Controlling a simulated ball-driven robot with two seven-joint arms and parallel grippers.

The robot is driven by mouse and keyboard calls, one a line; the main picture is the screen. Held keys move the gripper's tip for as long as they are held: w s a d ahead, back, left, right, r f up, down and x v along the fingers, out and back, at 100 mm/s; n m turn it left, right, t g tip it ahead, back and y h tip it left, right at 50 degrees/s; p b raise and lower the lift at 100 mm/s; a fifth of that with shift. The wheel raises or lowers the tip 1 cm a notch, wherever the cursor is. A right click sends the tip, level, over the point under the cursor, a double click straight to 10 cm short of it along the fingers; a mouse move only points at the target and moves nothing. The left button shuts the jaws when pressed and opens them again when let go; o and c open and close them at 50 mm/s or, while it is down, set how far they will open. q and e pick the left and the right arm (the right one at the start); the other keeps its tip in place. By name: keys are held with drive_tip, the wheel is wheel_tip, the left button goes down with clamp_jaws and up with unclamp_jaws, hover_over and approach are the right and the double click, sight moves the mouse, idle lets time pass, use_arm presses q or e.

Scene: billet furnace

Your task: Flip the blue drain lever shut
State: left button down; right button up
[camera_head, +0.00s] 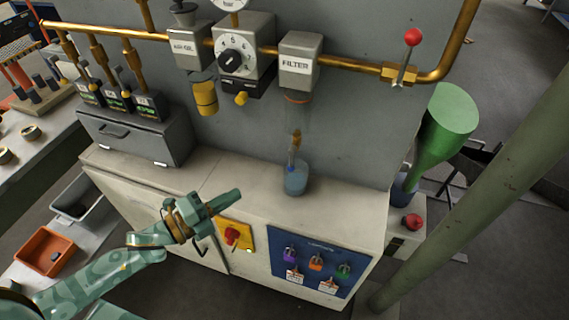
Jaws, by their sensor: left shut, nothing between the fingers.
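A small blue part (291,167), which looks like the drain lever, shows under the grey box labelled FILTER (298,68). A clear bowl hangs below that box. The blue part is too small to tell its angle. Just below it a clear cup of bluish liquid (296,183) stands on the cabinet top. My left gripper (236,193) is shut and empty, its tips pointing right over the cabinet's front edge. It is left of the cup and a little lower in the picture, apart from it. My right gripper is not in view.
Brass pipe (340,63) runs along the grey wall panel to a red-knobbed lever (412,38). A dial box (240,58) is left of the filter. The front carries a red switch (232,236) and a blue panel (315,248). The pale cabinet top (340,205) is clear right of the cup.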

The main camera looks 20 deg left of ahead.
sight(291, 161)
use_arm(q)
drive_tip(key=shift+w, duration=0.1)
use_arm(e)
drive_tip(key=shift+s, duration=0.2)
use_arm(q)
drive_tip(key=shift+w, duration=0.1)
